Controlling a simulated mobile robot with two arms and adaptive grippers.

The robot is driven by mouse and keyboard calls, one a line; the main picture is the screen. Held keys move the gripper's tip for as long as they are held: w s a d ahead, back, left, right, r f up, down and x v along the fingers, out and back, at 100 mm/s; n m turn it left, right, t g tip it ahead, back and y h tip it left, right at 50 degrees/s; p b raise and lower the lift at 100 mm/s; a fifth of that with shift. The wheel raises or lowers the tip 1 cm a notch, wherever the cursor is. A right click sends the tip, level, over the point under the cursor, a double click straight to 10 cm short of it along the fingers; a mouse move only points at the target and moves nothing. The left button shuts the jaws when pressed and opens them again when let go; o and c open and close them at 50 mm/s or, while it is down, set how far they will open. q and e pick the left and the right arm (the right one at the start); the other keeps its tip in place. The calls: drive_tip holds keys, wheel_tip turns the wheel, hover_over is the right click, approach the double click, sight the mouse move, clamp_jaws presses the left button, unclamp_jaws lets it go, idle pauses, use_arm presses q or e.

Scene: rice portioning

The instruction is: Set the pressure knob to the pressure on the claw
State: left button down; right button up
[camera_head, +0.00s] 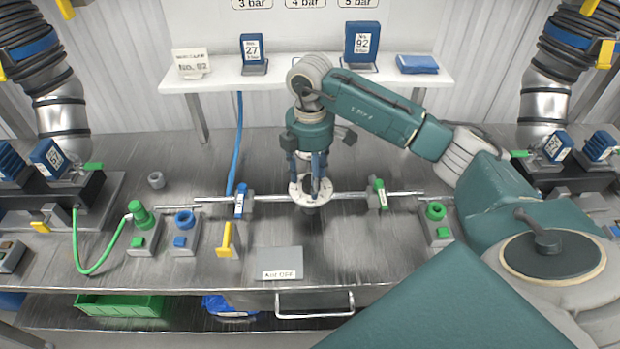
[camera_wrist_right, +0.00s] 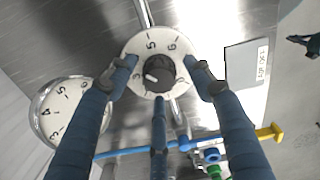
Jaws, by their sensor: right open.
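The pressure knob (camera_wrist_right: 160,74) is black and sits on a white numbered dial (camera_wrist_right: 150,54). Its white mark points left in the right wrist view; 5 and 6 are readable at the top of the dial. My right gripper (camera_head: 314,192) points down over the dial from above. In the wrist view its blue fingers (camera_wrist_right: 165,80) are open around the knob, with gaps on both sides; contact is unclear. A blue claw unit marked 92 (camera_head: 362,42) and one marked 27 (camera_head: 253,53) stand on the white shelf; their pressure print is too small to read. My left gripper is not in view.
A card reading No. 92 (camera_head: 191,63) stands on the shelf (camera_head: 300,74) under 3, 4 and 5 bar signs. A round gauge (camera_wrist_right: 62,108) is beside the dial. The bench also holds a yellow handle (camera_head: 228,240), green knob (camera_head: 436,212) and grey plate (camera_head: 281,259).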

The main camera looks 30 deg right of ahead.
sight(310, 179)
wheel_tip(310, 179, up, 11)
drive_tip(key=shift+r, duration=0.2)
drive_tip(key=shift+f, duration=0.1)
idle(0.5)
